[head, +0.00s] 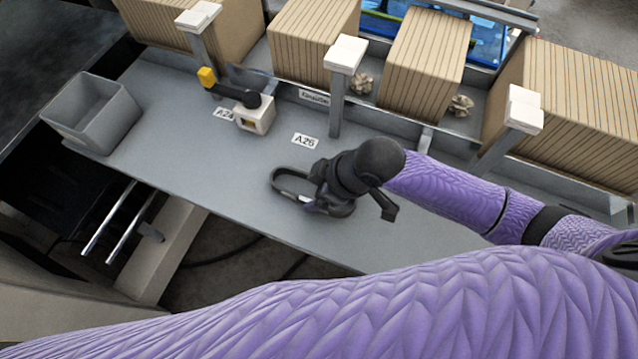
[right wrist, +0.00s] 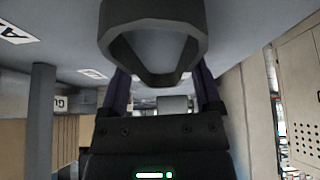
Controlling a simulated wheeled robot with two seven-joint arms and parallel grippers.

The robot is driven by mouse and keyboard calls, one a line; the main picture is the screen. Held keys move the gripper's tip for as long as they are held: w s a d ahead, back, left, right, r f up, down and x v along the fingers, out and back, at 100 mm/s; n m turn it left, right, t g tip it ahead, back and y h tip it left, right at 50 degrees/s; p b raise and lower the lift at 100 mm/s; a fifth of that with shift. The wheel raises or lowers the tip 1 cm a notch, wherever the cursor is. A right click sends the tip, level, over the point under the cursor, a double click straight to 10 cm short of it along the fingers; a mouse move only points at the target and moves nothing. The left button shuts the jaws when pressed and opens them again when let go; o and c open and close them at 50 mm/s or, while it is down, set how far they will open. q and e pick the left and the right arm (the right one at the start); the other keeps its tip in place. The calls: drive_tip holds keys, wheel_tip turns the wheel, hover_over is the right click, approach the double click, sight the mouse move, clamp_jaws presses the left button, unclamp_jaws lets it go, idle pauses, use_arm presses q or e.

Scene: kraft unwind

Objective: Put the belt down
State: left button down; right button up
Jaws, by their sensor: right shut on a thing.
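The belt is a dark closed loop (head: 275,183) over the grey bench top (head: 215,165), in front of the A26 label. I cannot tell whether the belt touches the bench. My left gripper is out of view.
A grey open bin (head: 92,115) stands at the bench's left end. A small white device with a yellow-tipped black handle (head: 254,113) sits by the A24 label. Ribbed brown blocks (head: 420,60) and white-topped posts (head: 345,55) line the back. The bench front left is clear.

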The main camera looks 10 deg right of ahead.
drive_tip(key=o, duration=1.1)
